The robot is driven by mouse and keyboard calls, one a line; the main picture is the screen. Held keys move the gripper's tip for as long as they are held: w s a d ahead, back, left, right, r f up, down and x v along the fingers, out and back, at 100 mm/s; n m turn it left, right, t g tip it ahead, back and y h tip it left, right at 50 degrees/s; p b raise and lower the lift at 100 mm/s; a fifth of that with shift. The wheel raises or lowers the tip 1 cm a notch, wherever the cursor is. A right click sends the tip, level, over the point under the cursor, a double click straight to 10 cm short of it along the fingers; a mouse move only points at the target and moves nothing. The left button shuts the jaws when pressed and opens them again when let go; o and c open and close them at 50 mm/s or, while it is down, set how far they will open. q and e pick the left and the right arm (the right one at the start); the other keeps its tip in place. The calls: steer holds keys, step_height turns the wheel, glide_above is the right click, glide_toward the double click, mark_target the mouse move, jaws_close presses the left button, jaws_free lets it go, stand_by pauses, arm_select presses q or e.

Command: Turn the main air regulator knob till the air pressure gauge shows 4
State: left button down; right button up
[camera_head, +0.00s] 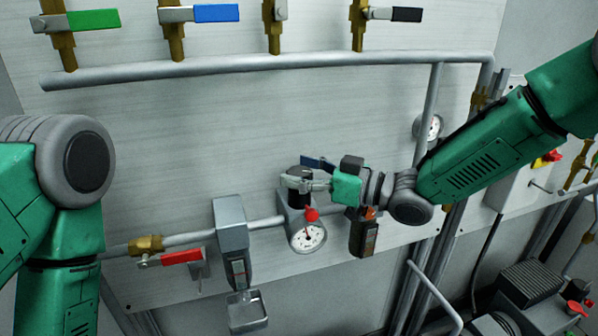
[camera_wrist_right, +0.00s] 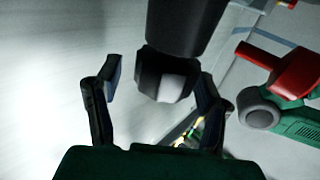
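The black regulator knob (camera_head: 299,196) sits on top of a grey block on the wall panel. The round white air pressure gauge (camera_head: 308,237) is just below it; its needle is too small to read. My right gripper (camera_head: 300,182) is at the knob, with its fingers to either side. In the right wrist view the dark knob (camera_wrist_right: 165,75) is between the two fingertips (camera_wrist_right: 160,85), with a visible gap at the left finger. My left arm shows at the left edge of the head view, but its gripper is out of view.
A small red part (camera_head: 312,214) sits just above the gauge. A red-handled valve (camera_head: 181,257) and a grey filter unit (camera_head: 231,225) are to the left. A second gauge (camera_head: 428,127) is at the upper right. A grey pipe (camera_head: 270,63) with several valves runs above; the panel between is clear.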

steer(key=shift+s, duration=0.1)
steer(key=shift+s+d, duration=0.1)
steer(key=shift+d, duration=0.25)
steer(key=v, duration=1.1)
steer(key=shift+d, duration=0.15)
steer(key=shift+f, duration=0.1)
